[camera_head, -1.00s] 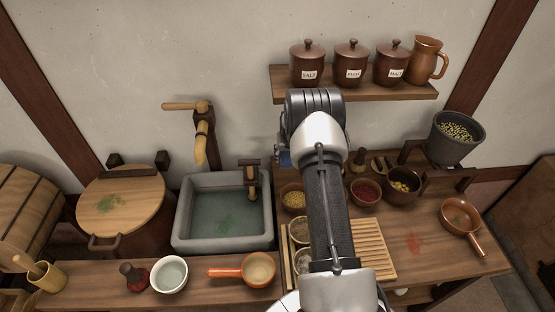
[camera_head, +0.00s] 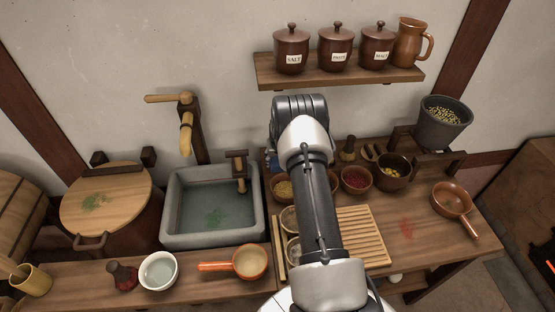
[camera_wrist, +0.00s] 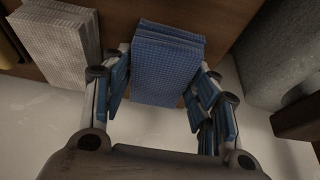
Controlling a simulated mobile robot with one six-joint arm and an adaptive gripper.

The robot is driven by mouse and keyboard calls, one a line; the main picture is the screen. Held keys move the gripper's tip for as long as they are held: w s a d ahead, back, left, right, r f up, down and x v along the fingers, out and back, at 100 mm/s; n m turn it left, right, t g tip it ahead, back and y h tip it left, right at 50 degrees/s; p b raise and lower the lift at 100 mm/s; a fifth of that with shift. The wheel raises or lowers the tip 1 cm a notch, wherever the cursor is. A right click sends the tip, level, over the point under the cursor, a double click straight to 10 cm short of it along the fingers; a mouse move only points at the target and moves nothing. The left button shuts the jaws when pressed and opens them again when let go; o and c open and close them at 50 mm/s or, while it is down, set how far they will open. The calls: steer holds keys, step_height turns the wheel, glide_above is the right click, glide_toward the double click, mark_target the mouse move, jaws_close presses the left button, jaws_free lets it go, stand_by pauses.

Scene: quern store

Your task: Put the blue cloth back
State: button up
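In the wrist view the blue cloth (camera_wrist: 165,68) is a folded, layered, checked bundle on a brown wooden surface. My gripper (camera_wrist: 165,75) has one blue-padded finger on each side of it. The fingers are spread apart and the cloth's near end lies between them. The left fingertip is very close to the cloth; whether it touches is unclear. I see no firm grip on it. In the head view my arm hides my gripper and most of the cloth; only a small blue patch shows left of the arm, and I cannot tell what it is.
A pale folded cloth (camera_wrist: 62,40) lies left of the blue one in the wrist view, and a grey block-like thing (camera_wrist: 282,50) stands right. In the head view are a stone sink (camera_head: 168,212), several bowls, a slatted board (camera_head: 362,237) and a shelf (camera_head: 340,76) with jars.

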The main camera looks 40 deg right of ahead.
steer(key=o, duration=0.4)
steer(key=shift+r+p, duration=0.25)
steer(key=shift+p, duration=0.05)
steer(key=p+v, duration=0.3)
steer(key=v, duration=0.9)
steer(key=shift+w, duration=0.1)
